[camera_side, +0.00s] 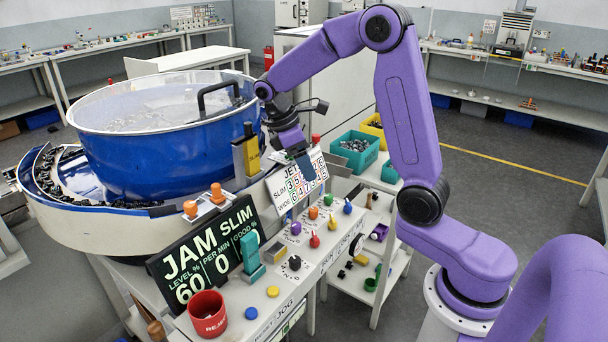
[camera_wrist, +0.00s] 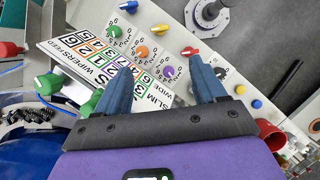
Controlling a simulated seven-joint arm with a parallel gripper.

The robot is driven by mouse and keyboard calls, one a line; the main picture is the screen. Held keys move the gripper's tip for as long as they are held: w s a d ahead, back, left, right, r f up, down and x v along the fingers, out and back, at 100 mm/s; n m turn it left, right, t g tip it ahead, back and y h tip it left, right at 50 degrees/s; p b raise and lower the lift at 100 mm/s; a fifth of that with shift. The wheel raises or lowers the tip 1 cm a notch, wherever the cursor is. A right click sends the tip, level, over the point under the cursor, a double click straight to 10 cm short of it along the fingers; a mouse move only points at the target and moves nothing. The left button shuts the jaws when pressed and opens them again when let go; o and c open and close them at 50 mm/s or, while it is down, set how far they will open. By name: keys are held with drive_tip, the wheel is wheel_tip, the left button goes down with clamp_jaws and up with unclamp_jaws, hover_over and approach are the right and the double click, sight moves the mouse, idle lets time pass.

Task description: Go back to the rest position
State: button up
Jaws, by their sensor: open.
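My gripper (camera_side: 303,160) is in front of the white jet card (camera_side: 300,181), above the control panel, pointing down. In the wrist view its two blue fingers stand wide apart with nothing between them, so my gripper (camera_wrist: 162,80) is open and empty. The card (camera_wrist: 97,65) and several coloured knobs lie below and beyond the fingers. A red knob (camera_wrist: 190,51) shows just past the right finger. Whether the fingertips touch anything is hard to tell, but I see no contact.
The blue bowl (camera_side: 180,150) with a clear lid and black handle stands left of my gripper. The JAM display (camera_side: 205,255) and red reject cup (camera_side: 208,314) are at the front. A teal bin (camera_side: 354,150) stands behind right. Open floor lies at the right.

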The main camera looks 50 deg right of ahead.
drive_tip(key=s+a+n+t+y, duration=0.1)
drive_tip(key=s+a+n+t, duration=0.15)
drive_tip(key=s+a, duration=0.75)
drive_tip(key=s+a+y, duration=0.2)
drive_tip(key=s, duration=1.3)
drive_tip(key=shift+s+f+n+t+y, duration=0.3)
drive_tip(key=shift+n+t, duration=0.05)
drive_tip(key=shift+n, duration=0.1)
drive_tip(key=shift+a, duration=0.1)
drive_tip(key=shift+c, duration=0.3)
